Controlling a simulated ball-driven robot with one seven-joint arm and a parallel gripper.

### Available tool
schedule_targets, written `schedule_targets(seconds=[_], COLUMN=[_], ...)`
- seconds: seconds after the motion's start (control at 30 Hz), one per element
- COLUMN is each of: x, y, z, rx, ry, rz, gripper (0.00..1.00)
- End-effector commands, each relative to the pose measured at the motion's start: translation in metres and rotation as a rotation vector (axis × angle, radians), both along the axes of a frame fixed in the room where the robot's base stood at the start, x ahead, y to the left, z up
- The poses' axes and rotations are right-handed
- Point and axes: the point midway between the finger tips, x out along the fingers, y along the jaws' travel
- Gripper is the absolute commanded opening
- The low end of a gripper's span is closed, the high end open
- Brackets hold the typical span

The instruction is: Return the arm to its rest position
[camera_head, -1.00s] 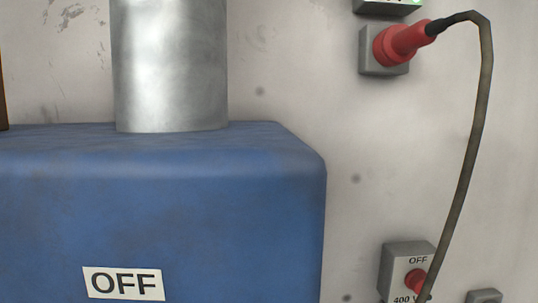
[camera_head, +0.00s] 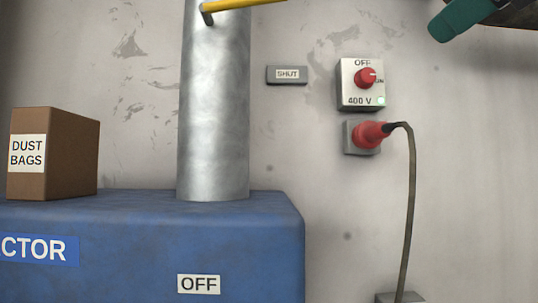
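I see no part that I can surely name as my gripper. A teal piece (camera_head: 463,18) with a dark part beside it juts in at the top right corner, cut off by the top edge. I cannot tell whether it belongs to my arm. It stands apart from the red plug and the switch box in the picture.
A blue collector (camera_head: 130,225) marked OFF carries a metal pipe (camera_head: 213,120) and a DUST BAGS box (camera_head: 65,155). A yellow bar (camera_head: 245,3) crosses the pipe. A 400 V switch (camera_head: 361,85), a red plug (camera_head: 370,135) with cable (camera_head: 412,200) and a SHUT sign (camera_head: 287,74) are on the wall.

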Motion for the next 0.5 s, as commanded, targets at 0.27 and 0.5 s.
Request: schedule_targets(seconds=[0.27,0.5], x=[0.024,0.057], y=[-0.016,-0.035], z=[-0.028,-0.076], rx=[0.076,0.182], ry=[0.046,0.119], rz=[0.017,0.034], gripper=[0.61,0.61])
